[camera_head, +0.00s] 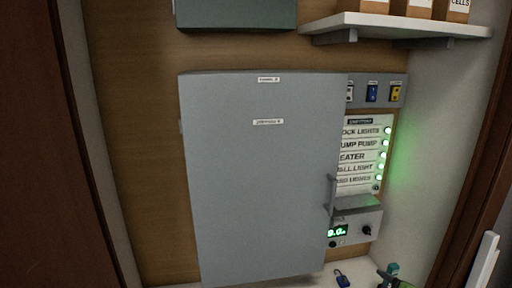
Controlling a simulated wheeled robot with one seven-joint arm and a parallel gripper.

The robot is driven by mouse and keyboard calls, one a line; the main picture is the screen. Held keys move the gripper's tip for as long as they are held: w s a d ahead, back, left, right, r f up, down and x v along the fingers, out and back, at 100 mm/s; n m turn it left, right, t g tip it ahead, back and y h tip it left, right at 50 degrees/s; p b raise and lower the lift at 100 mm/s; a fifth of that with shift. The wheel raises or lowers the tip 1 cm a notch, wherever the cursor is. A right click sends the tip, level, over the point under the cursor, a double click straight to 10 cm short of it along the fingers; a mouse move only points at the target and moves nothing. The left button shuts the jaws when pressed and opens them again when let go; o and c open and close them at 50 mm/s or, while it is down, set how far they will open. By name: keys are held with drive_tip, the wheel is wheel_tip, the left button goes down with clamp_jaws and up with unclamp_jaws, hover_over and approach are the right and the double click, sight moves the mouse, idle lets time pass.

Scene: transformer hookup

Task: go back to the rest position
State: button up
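My gripper does not show in the head view, so its state and place cannot be seen. A large grey cabinet (262,190) with a flat front and two small labels fills the middle. A handle (332,195) stands at its right edge. What is inside the cabinet is hidden.
A switch strip (372,93) and a labelled panel (362,157) with several green lights are right of the cabinet. Below them is a device with a green display (338,231). A blue padlock (342,278) lies on the white surface. A shelf (398,25) juts out above.

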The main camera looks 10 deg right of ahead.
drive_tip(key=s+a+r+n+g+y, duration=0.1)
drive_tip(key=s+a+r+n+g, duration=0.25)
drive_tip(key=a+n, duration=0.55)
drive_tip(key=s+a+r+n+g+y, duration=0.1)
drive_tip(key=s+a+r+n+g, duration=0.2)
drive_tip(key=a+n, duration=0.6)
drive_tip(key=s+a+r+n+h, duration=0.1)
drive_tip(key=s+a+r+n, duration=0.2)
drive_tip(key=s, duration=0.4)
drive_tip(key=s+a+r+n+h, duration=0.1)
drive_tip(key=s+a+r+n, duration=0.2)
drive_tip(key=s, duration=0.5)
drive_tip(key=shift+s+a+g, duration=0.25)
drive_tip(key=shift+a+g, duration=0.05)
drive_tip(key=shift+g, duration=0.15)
